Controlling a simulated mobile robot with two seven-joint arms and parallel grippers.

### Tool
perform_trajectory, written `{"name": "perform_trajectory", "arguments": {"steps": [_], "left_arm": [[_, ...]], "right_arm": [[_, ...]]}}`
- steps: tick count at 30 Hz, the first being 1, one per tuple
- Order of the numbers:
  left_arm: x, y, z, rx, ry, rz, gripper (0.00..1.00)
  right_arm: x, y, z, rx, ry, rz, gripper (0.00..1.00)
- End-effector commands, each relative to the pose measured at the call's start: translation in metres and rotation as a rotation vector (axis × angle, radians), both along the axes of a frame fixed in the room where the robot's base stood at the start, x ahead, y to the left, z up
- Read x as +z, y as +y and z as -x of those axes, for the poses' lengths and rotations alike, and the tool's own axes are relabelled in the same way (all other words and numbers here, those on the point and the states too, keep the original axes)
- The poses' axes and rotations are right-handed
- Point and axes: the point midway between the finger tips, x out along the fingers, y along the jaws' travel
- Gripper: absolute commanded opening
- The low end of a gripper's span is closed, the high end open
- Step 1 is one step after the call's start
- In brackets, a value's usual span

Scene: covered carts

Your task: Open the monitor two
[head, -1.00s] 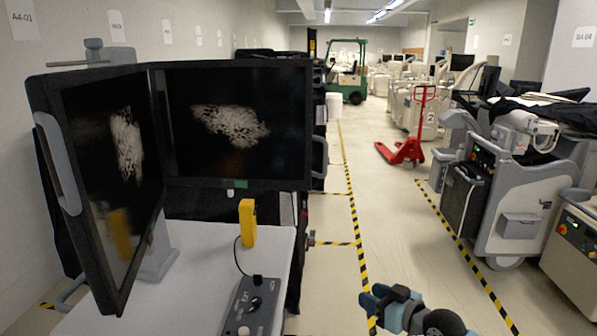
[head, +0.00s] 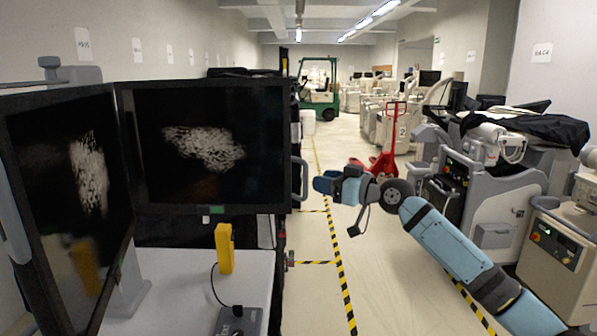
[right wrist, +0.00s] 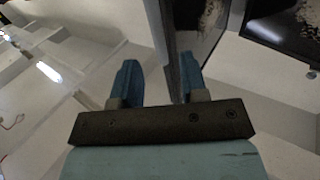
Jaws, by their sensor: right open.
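Two black monitors stand on a white cart, each showing a speckled grey image. The left monitor (head: 72,190) is turned sharply inward. The right monitor (head: 210,183) faces me more squarely and has a grey handle (head: 302,180) on its right edge. I see no label telling which is monitor two. My right gripper (head: 322,187) is open, its tips just right of that handle in the picture; contact cannot be told. In the right wrist view the gripper (right wrist: 158,78) has spread blue fingers, with a dark screen (right wrist: 198,28) close by the right finger. My left gripper is out of view.
A yellow handheld device (head: 224,248) stands on the white cart top (head: 180,290), wired to a control box (head: 238,322). A red pallet jack (head: 388,150) and green forklift (head: 320,98) are farther back. Grey machines (head: 500,200) line the right. The striped aisle floor is open.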

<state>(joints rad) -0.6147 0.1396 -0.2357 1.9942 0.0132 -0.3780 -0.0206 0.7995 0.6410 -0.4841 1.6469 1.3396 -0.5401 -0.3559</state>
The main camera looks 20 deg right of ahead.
Motion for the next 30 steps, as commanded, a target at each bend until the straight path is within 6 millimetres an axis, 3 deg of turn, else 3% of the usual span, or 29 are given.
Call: {"name": "perform_trajectory", "arguments": {"steps": [10,24,29,30], "left_arm": [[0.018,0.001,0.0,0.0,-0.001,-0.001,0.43],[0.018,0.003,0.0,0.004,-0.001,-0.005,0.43],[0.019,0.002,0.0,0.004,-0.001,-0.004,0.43],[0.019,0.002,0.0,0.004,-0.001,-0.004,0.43]], "right_arm": [[0.001,0.041,-0.049,0.0,0.001,-0.002,0.4],[-0.001,0.049,-0.059,-0.002,0.0,0.0,0.4],[-0.001,0.049,-0.059,-0.002,0.0,0.0,0.03],[-0.001,0.049,-0.059,-0.002,0.0,0.0,0.0]]}}
